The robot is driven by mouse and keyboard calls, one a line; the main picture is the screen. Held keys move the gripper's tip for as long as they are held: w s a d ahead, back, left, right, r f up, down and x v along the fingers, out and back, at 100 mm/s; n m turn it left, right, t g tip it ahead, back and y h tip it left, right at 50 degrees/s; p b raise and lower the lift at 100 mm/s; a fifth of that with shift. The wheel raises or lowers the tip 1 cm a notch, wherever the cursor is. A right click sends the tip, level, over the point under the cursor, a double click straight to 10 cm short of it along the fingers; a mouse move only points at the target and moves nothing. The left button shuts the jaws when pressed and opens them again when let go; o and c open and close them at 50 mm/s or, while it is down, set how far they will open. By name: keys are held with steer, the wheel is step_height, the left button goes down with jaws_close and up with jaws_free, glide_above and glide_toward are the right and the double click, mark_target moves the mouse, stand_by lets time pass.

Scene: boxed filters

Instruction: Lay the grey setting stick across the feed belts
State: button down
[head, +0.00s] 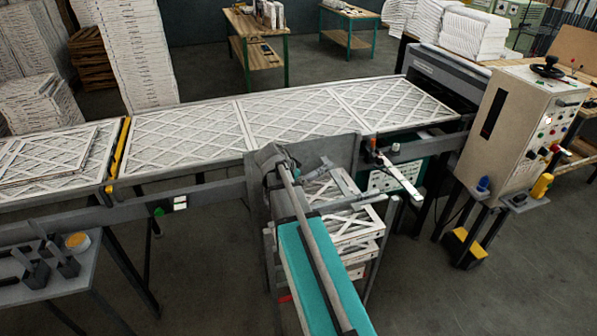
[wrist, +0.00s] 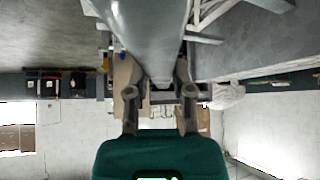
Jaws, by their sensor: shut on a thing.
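My gripper (wrist: 160,100) shows in the wrist view, its two dark fingers closed around a grey bar-like piece, which I take to be the grey setting stick (wrist: 145,35). The piece widens toward the top of that view. In the head view a long grey bar (head: 312,235) runs along my teal arm; the fingers are hard to make out there. The feed line (head: 60,215) crosses behind my arm, with white lattice-faced filters (head: 290,117) lying flat on it. The filters and my arm hide most of the belt surface.
A control cabinet (head: 520,125) with buttons stands at the right end of the line. Boxed filters (head: 350,222) are stacked in a rack beside my arm. A small grey table (head: 75,285) with dark holders is at lower left. Filter stacks (head: 140,50) stand behind.

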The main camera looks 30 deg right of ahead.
steer(key=shift+s+a+r, duration=0.2)
steer(key=shift+s, duration=0.25)
steer(key=shift+s+a+r, duration=0.15)
steer(key=shift+s+r, duration=0.05)
steer(key=shift+s, duration=0.25)
steer(key=shift+f, duration=0.1)
step_height(320, 180, down, 8)
steer(key=b, duration=0.8)
steer(key=shift+a, duration=0.15)
